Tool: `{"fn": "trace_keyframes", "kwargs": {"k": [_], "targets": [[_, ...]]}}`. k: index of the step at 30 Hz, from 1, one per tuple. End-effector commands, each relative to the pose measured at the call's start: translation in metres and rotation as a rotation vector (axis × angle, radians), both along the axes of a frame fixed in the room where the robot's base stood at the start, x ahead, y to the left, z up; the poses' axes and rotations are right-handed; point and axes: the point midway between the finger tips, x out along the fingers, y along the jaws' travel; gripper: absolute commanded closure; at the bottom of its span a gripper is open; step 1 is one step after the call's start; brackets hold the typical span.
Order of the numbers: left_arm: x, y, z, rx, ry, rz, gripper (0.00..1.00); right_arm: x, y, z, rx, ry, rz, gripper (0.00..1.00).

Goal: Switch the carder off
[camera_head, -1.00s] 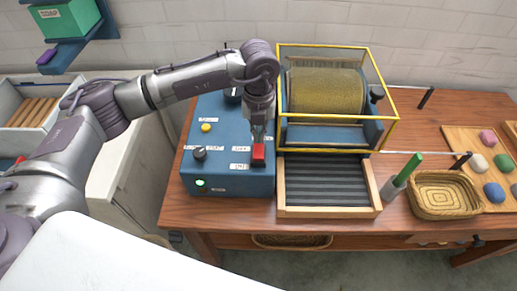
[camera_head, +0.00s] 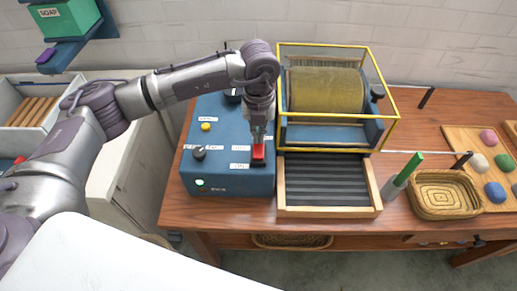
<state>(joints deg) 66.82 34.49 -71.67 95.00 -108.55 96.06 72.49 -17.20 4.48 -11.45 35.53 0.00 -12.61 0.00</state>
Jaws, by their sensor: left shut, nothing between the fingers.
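The carder has a yellow-framed guard and a wool-covered drum (camera_head: 325,90). A blue control box (camera_head: 230,180) stands on its left. On the box's top is a red switch (camera_head: 258,151) on a dark base. My left gripper (camera_head: 258,140) is shut and empty, pointing down at the switch. Its fingertips are at the switch's far side and seem to touch it, partly hiding it. A green lamp (camera_head: 200,183) on the box's front looks lit. My right gripper is not in view.
A black knob (camera_head: 198,153) and a yellow button (camera_head: 206,127) are also on the box.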

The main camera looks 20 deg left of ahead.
Motion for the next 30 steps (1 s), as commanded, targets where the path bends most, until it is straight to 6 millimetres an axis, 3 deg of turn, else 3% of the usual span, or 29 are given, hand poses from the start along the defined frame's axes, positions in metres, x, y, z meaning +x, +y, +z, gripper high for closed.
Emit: {"fn": "trace_keyframes", "kwargs": {"k": [30], "targets": [[0.000, 0.000, -0.016, 0.000, 0.000, 0.000, 1.00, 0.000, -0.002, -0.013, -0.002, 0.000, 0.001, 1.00]]}}
